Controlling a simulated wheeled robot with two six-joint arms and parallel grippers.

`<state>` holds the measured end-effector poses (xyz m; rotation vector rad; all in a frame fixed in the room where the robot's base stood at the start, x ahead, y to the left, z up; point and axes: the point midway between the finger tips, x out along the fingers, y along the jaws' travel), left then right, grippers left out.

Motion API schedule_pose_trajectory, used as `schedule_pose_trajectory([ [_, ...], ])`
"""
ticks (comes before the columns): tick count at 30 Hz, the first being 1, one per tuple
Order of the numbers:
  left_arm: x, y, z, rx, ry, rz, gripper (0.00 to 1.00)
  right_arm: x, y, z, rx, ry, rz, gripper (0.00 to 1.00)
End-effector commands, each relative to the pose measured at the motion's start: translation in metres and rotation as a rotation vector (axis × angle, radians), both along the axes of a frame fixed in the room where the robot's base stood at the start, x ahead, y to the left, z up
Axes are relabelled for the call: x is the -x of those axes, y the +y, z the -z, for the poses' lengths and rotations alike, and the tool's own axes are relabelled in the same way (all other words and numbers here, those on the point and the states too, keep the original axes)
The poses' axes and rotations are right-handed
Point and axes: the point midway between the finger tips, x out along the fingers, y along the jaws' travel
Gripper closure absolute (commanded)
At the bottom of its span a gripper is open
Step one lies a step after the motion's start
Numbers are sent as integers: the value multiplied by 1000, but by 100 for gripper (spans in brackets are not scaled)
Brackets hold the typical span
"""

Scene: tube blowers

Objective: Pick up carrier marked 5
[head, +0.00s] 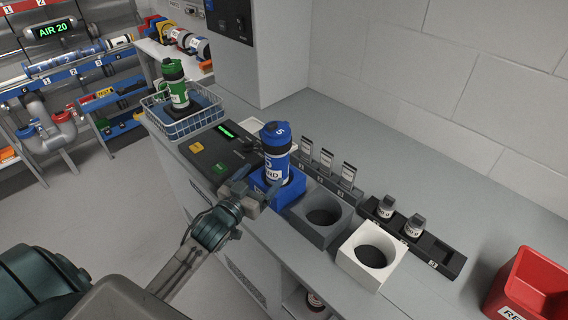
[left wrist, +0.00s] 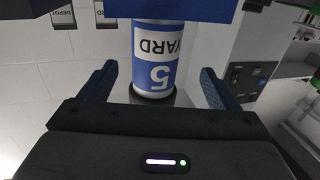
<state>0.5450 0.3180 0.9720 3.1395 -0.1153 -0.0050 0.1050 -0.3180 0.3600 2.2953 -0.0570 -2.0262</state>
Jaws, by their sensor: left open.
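The carrier marked 5 (head: 276,160) is blue with a white band and stands upright in a blue square holder (head: 290,190) on the counter. In the left wrist view the carrier (left wrist: 157,45) appears upside down, with "YARD" and a 5 on its label. My left gripper (head: 253,186) is at the near left side of the carrier, low by the holder. In the left wrist view its fingers (left wrist: 158,82) are spread, one to each side of the carrier, with visible gaps. My right gripper is not in view.
A grey holder (head: 341,229) and a white holder (head: 346,262), both empty, stand to the right. Behind are small cards and a dark rack (head: 449,258) with two small jars. A green carrier (head: 176,85) stands in a wire basket (head: 205,122). A red bin (head: 535,285) is far right.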

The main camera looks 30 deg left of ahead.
Motion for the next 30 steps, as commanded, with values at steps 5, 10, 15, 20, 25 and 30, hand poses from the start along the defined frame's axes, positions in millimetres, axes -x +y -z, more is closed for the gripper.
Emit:
schedule_pose_trajectory([
  [5, -26, -3, -2, 5, -2, -1, 17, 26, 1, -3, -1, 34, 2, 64],
  [10, -46, -4, 0, 3, 0, -1, 17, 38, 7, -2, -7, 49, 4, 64],
  [15, -56, -6, 0, 2, 0, 0, 17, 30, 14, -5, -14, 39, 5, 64],
  [20, -79, -11, 0, 5, -1, -1, 17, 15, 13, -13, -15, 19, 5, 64],
  [25, -98, -13, 2, 2, 0, 0, 17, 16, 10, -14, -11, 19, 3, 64],
  [30, -102, -13, 3, 0, 0, 0, 17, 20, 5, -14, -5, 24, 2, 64],
])
